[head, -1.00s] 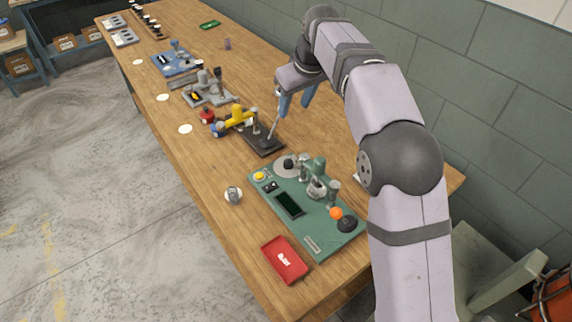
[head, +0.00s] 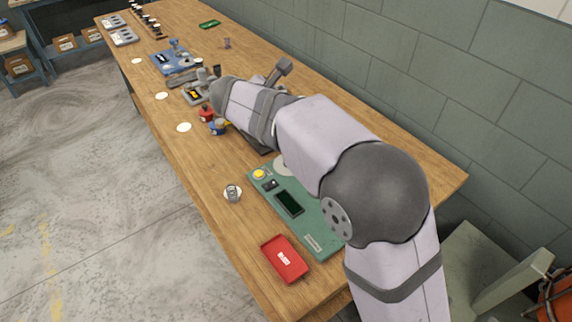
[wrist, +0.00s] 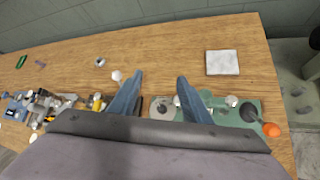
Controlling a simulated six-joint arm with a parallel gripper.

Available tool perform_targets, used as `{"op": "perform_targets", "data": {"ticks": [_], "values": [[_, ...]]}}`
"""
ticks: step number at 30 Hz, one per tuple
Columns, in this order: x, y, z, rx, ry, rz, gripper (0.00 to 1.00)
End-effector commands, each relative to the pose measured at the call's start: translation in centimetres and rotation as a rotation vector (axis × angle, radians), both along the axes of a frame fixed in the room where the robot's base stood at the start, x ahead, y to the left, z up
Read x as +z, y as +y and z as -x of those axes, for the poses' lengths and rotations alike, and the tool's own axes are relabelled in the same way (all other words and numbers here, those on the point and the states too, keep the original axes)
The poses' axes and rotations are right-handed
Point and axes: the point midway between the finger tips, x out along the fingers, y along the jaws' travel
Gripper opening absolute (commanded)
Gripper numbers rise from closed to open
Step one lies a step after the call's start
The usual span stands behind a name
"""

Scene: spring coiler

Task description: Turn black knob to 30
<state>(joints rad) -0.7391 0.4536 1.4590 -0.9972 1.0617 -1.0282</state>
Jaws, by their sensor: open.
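The green coiler board (head: 318,238) lies near the front end of the table; my arm covers its right side in the head view. In the wrist view, a small dark knob (wrist: 163,110) sits on a grey disc (wrist: 155,115) between my fingers' lines of sight. A larger black round piece (wrist: 249,112) stands on the board's far right, beside an orange ball (wrist: 271,129). I cannot read any scale or knob setting. My gripper (wrist: 159,75) is open and empty, apart from the board; in the head view my arm hides it.
A red tray (head: 285,260) lies in front of the board, and a small metal piece (head: 232,193) is to its left. Other coiler stations, including a blue one (head: 177,62), stand farther along the table. A whitish square (wrist: 222,62) lies near the wall.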

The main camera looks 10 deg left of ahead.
Motion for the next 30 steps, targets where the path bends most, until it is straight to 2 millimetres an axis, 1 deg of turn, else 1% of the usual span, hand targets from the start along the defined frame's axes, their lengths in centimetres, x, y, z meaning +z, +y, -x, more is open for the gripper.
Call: {"op": "perform_targets", "data": {"ticks": [1, 3, 11, 12, 17, 18, 24, 27, 30], "values": [[0.2, 0.7, 0.3, 0.072, -0.013, 0.077, 0.44], [0.6, 1.5, 0.5, 0.162, -0.031, 0.177, 0.44], [2.1, 5.2, 1.8, 0.45, -0.102, 0.506, 0.44], [0.2, 4.9, 1.6, 0.442, -0.091, 0.506, 0.44], [-5.2, 4.8, 1.6, 0.437, -0.09, 0.501, 0.44], [-6.7, 4.8, 1.6, 0.436, -0.089, 0.501, 0.44], [-13.6, 4.8, 1.6, 0.435, -0.09, 0.498, 0.44], [-16.8, 4.8, 1.6, 0.434, -0.091, 0.496, 0.44], [-19.0, 4.8, 1.6, 0.434, -0.094, 0.492, 0.44]]}}
